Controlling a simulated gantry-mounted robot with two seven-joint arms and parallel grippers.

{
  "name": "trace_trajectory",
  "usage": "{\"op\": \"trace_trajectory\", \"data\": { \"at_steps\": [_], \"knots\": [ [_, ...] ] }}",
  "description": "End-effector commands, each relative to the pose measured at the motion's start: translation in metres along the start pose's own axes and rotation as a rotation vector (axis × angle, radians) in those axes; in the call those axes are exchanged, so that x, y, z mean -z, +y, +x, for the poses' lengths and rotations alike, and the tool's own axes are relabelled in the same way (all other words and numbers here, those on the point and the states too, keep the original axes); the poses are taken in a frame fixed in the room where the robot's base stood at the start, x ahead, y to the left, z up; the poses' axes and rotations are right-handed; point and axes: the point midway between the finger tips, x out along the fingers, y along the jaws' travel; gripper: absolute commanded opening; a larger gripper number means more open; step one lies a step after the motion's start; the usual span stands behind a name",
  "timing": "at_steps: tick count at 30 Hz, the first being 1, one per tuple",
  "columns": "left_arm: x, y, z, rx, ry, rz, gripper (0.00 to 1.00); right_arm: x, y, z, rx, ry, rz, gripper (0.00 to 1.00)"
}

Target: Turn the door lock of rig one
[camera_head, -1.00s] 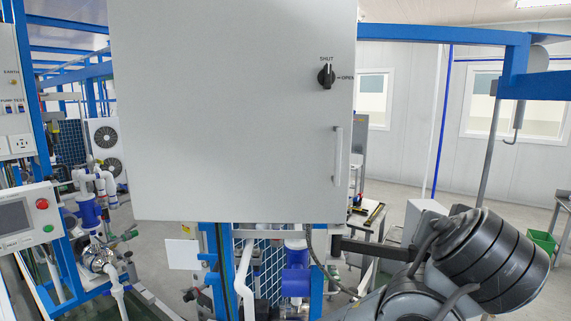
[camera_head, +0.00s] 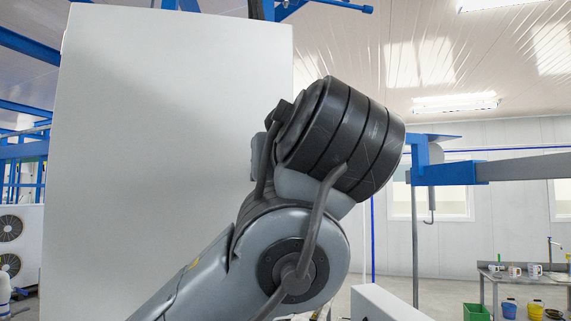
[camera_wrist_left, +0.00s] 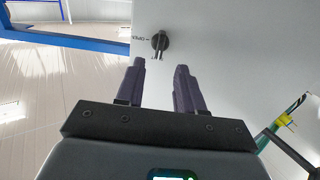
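The black door lock knob (camera_wrist_left: 160,42) shows in the left wrist view on the pale cabinet door (camera_wrist_left: 235,50), with an OPEN label (camera_wrist_left: 139,38) beside it, upside down in this view. My left gripper (camera_wrist_left: 160,66) is open and empty. Its two dark fingers point toward the knob, which lies just beyond the fingertips and between their lines; I see no contact. In the head view the cabinet door (camera_head: 150,150) is large, but my arm covers its right part, and the knob is hidden there. My right gripper is not in view.
A blue frame beam (camera_head: 450,172) with a hook stands right of the cabinet. A bench (camera_head: 525,277) with mugs, a green bin (camera_head: 477,312) and buckets are at the lower right. Fan units (camera_head: 12,240) are at the far left.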

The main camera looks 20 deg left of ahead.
Motion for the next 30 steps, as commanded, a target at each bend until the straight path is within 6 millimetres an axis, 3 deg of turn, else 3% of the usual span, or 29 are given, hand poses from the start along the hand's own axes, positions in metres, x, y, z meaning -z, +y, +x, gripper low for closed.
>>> {"op": "trace_trajectory", "data": {
  "at_steps": [6, 12, 26, 30],
  "knots": [
    [0.003, 0.0, 0.037, 0.001, -0.003, 0.0, 0.37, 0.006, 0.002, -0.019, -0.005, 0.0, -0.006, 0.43],
    [0.002, 0.0, 0.059, -0.001, -0.003, 0.0, 0.37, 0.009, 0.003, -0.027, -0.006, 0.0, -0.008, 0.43],
    [0.0, 0.0, 0.069, -0.002, 0.0, 0.0, 0.37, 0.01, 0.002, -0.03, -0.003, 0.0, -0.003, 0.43],
    [0.0, 0.0, 0.069, -0.002, 0.0, 0.0, 0.19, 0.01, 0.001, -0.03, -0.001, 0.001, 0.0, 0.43]
  ]
}}
